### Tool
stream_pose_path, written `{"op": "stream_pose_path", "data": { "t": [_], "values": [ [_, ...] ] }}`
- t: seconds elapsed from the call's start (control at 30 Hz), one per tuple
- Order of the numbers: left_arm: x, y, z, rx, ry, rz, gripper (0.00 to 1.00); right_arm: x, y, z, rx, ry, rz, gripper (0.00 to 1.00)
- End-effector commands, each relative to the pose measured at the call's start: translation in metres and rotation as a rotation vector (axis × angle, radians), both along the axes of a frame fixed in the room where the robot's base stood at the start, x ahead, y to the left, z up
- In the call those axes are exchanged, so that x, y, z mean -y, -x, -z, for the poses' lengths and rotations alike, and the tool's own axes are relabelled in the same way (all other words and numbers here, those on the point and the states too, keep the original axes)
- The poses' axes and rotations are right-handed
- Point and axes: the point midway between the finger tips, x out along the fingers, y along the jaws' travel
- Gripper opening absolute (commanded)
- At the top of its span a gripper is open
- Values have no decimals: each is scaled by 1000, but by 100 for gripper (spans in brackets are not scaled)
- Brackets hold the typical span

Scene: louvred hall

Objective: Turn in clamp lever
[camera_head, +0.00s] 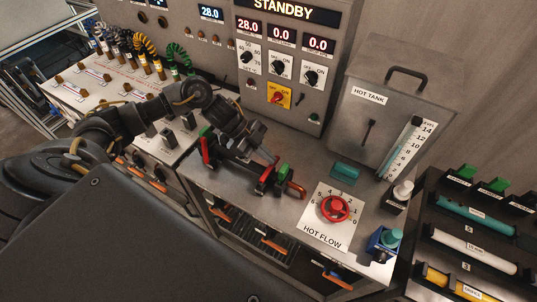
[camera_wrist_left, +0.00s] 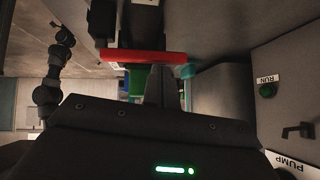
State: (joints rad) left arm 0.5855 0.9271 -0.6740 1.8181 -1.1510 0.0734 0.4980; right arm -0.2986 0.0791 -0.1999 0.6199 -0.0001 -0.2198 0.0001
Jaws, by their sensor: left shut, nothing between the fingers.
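A dark clamp fixture with red levers and green blocks sits on the grey bench. One red lever (camera_head: 207,152) stands at its left end below a green block (camera_head: 205,131). Another red lever (camera_head: 267,173) and a green block (camera_head: 283,168) are at its right end, beside an orange-red curved piece (camera_head: 296,189). My left gripper (camera_head: 262,156) is shut and empty above the fixture, near the right-hand lever, and hides part of it. In the left wrist view a red bar (camera_wrist_left: 143,56) crosses just ahead of the gripper (camera_wrist_left: 159,72); contact cannot be told.
A red HOT FLOW knob (camera_head: 333,208) and a teal block (camera_head: 345,171) lie to the right. The HOT TANK (camera_head: 385,115) stands behind them. The STANDBY panel (camera_head: 283,60) rises behind. A blue item (camera_head: 383,243) sits at the bench's right edge.

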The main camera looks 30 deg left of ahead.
Motion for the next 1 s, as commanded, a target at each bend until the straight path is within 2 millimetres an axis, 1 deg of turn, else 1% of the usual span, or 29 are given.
{"op": "stream_pose_path", "data": {
  "t": [0.13, 0.27, 0.5, 0.7, 0.8, 1.0],
  "values": [
    [-1, 0, -1, 1, 0, 1, 0, 0, 0, 1, 0, 0, 0, 36],
    [-12, 1, -9, 4, -3, -2, 0, 0, 0, 6, 0, 0, 0, 36],
    [-45, 7, -41, 4, -3, -2, 0, 0, 0, 22, 0, 0, 0, 36],
    [-67, 12, -64, 3, -2, 0, 0, 0, 0, 31, -1, 0, -1, 36],
    [-73, 13, -71, 1, -1, -1, 0, 0, 0, 32, -1, 0, -1, 36],
    [-77, 14, -75, 0, 0, 0, 0, 1, 1, 33, -1, 1, -1, 36]
  ]
}}
